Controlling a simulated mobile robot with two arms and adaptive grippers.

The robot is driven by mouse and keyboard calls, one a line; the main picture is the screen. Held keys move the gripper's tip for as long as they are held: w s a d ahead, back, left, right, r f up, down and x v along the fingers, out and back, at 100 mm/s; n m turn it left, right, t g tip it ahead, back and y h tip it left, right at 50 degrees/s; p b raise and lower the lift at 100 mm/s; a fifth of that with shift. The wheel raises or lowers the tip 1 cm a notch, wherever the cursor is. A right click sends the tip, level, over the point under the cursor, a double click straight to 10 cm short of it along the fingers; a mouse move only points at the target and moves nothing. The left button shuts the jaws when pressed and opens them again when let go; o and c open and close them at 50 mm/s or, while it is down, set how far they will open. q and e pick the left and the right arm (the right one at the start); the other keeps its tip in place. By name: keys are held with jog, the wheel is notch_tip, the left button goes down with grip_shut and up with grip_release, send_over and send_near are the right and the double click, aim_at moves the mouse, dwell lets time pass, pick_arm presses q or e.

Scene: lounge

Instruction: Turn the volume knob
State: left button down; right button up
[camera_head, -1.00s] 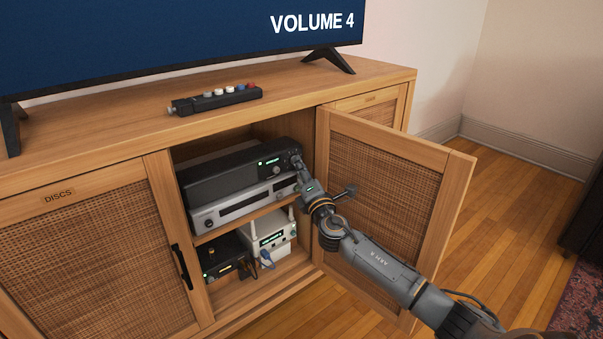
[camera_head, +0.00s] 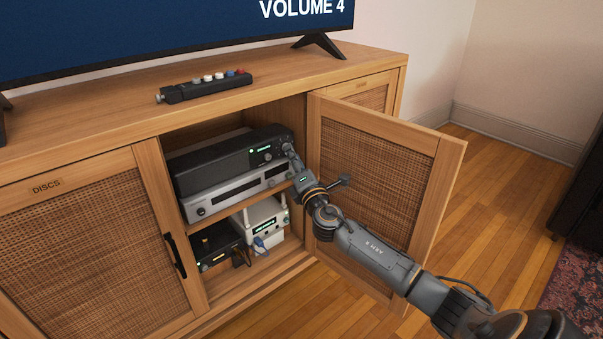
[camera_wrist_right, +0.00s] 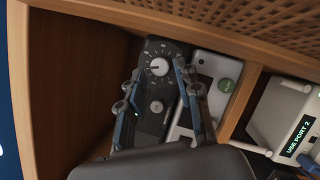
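The black audio unit (camera_head: 215,163) lies on the upper shelf of the open cabinet, on top of a silver unit (camera_head: 225,193). In the right wrist view, its dark front (camera_wrist_right: 150,130) carries a round knob with a pale face (camera_wrist_right: 158,67) and a smaller knob (camera_wrist_right: 156,106). My right gripper (camera_head: 287,149) is at the right end of this front. In the wrist view, its fingertips (camera_wrist_right: 158,64) are apart, one on each side of the pale-faced knob, with gaps visible. The TV (camera_head: 170,30) reads VOLUME 4. My left gripper is not in view.
The open cabinet door (camera_head: 385,175) stands right beside my right arm. A white router (camera_head: 262,222) and a black box (camera_head: 217,246) fill the lower shelf. A black button bar (camera_head: 205,88) lies on the cabinet top.

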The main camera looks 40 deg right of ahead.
jog(key=v, duration=1.1)
